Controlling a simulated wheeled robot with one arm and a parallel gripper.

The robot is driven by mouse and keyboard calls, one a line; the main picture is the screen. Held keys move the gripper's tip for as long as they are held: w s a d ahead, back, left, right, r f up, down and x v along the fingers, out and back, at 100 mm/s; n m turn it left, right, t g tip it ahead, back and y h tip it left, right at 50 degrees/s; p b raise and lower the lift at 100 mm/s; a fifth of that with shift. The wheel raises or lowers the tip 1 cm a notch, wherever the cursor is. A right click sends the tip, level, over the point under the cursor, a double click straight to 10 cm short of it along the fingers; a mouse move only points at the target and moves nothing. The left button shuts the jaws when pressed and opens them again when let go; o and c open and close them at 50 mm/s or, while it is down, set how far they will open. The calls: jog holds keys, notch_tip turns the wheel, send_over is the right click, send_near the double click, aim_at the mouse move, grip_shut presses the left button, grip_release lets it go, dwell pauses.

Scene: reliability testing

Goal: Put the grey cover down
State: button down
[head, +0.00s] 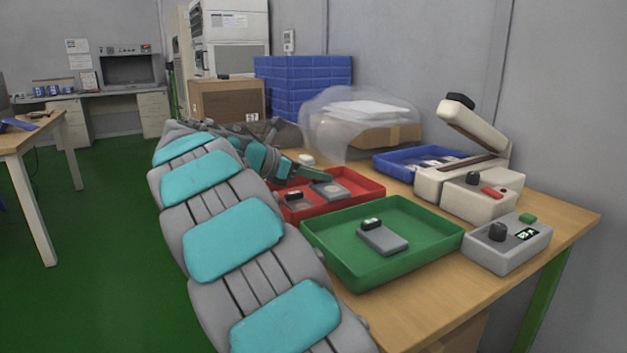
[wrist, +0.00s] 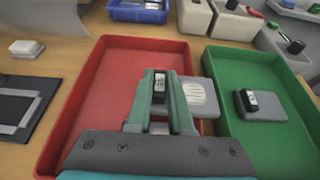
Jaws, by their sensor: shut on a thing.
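My gripper (wrist: 160,80) is shut, low over the red tray (wrist: 98,95), with a small dark-and-white part showing between its fingers. The grey cover (wrist: 203,97), a flat piece with a pale patch, shows just right of the fingers, near the tray's right rim. In the head view the grey cover (head: 331,190) lies below my fingertips (head: 325,177), at the red tray (head: 365,197). I cannot tell whether it touches the tray floor. The fingers hide part of the grip.
A grey piece with a black-and-white block (head: 294,196) is in the red tray. The green tray (head: 345,262) beside it holds a similar grey piece (head: 388,238). A blue tray (head: 385,167) and beige devices (head: 480,194) stand beyond. The red tray's left side looks clear.

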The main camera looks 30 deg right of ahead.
jog(key=w+d, duration=0.1)
jog(key=w, duration=0.3)
jog(key=w+d, duration=0.1)
jog(key=w, duration=0.1)
jog(key=shift+w+d+f+p, duration=0.25)
jog(key=shift+d+f+p, duration=0.05)
jog(key=shift+f, duration=1.85)
jog(key=c, duration=0.8)
grip_release()
jog(key=v, duration=1.2)
